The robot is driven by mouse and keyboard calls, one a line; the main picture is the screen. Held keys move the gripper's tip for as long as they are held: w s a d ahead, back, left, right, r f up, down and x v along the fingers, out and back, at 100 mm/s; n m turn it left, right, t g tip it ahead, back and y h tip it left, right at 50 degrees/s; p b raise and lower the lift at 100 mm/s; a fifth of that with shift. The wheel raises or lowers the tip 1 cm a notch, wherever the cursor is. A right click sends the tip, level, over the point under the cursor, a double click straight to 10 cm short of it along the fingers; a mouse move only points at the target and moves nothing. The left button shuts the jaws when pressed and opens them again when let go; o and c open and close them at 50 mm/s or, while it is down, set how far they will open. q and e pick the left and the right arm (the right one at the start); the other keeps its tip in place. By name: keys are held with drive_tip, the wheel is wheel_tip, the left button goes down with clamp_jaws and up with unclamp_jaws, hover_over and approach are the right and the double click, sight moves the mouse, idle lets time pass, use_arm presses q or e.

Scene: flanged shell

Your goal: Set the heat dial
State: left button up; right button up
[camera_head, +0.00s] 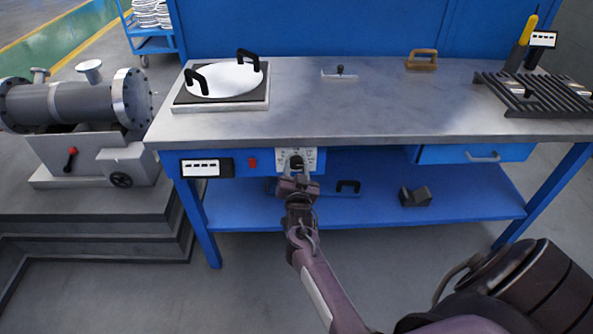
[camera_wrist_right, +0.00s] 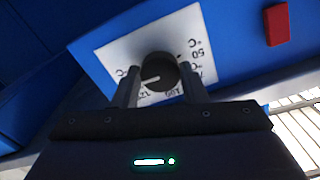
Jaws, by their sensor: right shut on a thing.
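The heat dial (camera_wrist_right: 158,72) is a black round knob with a pale pointer line on a white plate (camera_head: 311,158) with degree marks. The plate sits on the blue front panel below the table top, and it also fills the middle of the right wrist view (camera_wrist_right: 112,50). My right gripper (camera_head: 297,172) reaches the dial from the front. In the right wrist view its two fingers (camera_wrist_right: 160,85) stand on either side of the knob, shut on it. The fingers hide some of the scale. My left gripper is not in view.
A red button (camera_head: 252,163) and a white-fronted display box (camera_head: 207,167) sit left of the dial. A drawer (camera_head: 475,153) and rack (camera_head: 545,98) are at right.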

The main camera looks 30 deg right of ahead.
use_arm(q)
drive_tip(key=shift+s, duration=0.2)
use_arm(e)
drive_tip(key=shift+m, duration=0.6)
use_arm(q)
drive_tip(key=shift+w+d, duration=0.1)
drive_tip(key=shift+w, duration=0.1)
use_arm(e)
drive_tip(key=o, duration=0.8)
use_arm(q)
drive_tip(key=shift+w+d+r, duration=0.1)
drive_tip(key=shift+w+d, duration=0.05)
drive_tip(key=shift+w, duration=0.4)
use_arm(e)
drive_tip(key=shift+o, duration=0.8)
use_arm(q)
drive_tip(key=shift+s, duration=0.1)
